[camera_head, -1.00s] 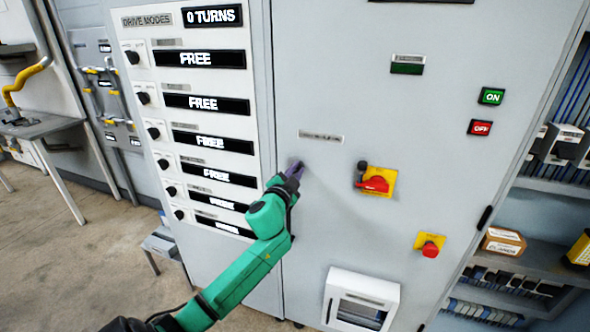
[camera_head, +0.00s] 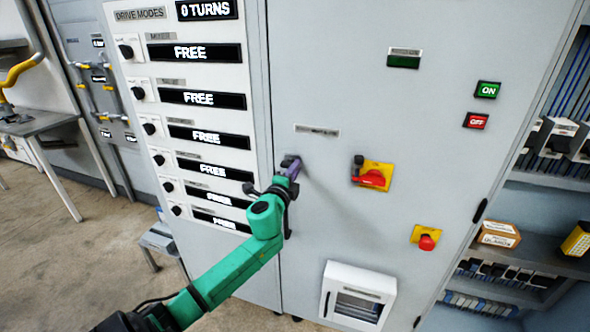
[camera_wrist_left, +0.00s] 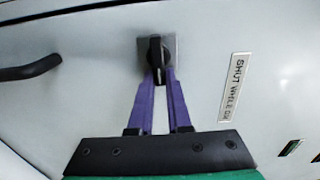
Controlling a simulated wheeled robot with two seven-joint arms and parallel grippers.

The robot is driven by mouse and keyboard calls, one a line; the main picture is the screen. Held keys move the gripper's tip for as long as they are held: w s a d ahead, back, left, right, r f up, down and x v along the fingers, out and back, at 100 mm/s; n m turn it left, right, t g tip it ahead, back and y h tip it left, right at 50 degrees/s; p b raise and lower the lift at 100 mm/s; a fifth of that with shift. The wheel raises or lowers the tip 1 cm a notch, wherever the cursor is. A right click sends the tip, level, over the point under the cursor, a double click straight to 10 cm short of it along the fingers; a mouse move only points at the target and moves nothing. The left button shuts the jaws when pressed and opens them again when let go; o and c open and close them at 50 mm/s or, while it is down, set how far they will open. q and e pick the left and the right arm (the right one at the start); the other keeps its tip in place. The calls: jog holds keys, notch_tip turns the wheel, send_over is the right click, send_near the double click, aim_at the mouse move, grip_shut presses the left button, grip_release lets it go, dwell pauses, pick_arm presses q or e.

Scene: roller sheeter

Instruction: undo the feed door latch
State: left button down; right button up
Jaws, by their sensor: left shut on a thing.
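The latch is a small black turn knob (camera_wrist_left: 155,55) on a square plate on the pale grey cabinet door (camera_head: 330,220). In the left wrist view the knob stands about upright, in line with the fingers. My left gripper (camera_head: 291,166) has purple fingers and is shut on the knob. The left wrist view shows the fingertips (camera_wrist_left: 158,76) at either side of its lower end. In the head view the fingers mostly hide the knob. My right gripper is not in view.
A label plate (camera_head: 317,130) is above the knob. A black bar handle (camera_wrist_left: 30,70) shows in the left wrist view. To the right are a red rotary switch (camera_head: 373,178) on yellow and a red stop button (camera_head: 427,242). The drive mode panel (camera_head: 180,110) stands left.

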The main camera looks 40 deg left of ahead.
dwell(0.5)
pick_arm(q)
jog(key=c, duration=0.9)
grip_release()
jog(key=shift+o, duration=0.2)
jog(key=b+v, duration=0.2)
jog(key=v, duration=1.2)
jog(key=shift+s+b, duration=0.3)
jog(key=shift+b, duration=0.05)
jog(key=shift+d+f, duration=0.1)
